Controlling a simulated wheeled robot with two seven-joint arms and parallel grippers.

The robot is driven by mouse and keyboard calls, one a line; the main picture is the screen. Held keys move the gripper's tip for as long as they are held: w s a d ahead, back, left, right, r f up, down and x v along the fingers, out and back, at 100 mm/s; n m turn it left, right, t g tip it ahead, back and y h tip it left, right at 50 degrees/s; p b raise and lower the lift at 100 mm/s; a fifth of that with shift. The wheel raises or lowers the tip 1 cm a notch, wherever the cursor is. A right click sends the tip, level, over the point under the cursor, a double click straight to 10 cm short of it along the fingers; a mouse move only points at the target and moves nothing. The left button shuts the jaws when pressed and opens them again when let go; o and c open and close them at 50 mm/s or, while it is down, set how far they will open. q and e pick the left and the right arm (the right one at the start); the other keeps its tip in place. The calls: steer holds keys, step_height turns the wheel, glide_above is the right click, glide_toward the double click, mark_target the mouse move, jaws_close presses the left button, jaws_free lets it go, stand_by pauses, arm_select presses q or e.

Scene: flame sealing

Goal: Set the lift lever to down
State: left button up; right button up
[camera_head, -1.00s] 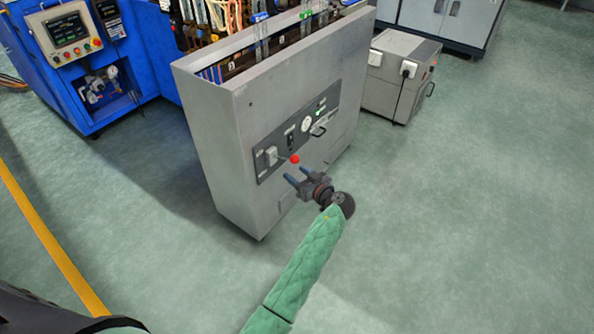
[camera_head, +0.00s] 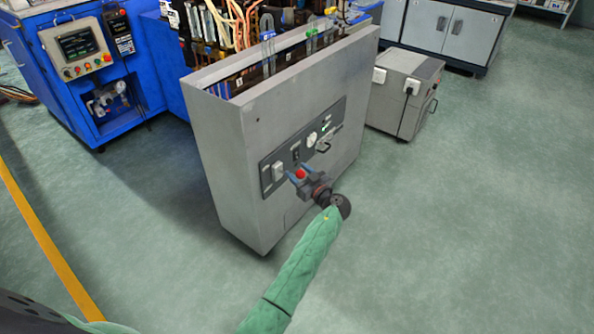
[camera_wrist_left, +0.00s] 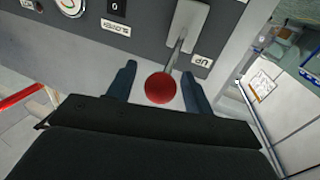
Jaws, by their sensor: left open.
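The lift lever is a thin metal rod with a red ball knob (camera_head: 300,174) on the grey cabinet's dark control panel. In the left wrist view the red knob (camera_wrist_left: 160,88) shows large, its rod running back to a light grey plate (camera_wrist_left: 186,32). A label reading "UP" lies upside down beside the plate. My left gripper (camera_head: 301,171) is open at the panel. Its two blue fingers stand on either side of the knob in the left wrist view (camera_wrist_left: 159,88), with gaps visible; I see no grip on it. My right gripper is not in view.
The grey cabinet (camera_head: 225,150) has a gauge (camera_head: 312,137), a switch and a handle (camera_head: 323,146) beside the lever. A blue machine (camera_head: 75,75) stands at the left, a small grey unit (camera_head: 402,90) at the right. The green floor in front is clear.

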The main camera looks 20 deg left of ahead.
arm_select(q)
steer(key=shift+w+a, duration=0.35)
steer(key=shift+a, duration=0.2)
jaws_close()
steer(key=shift+f, duration=0.1)
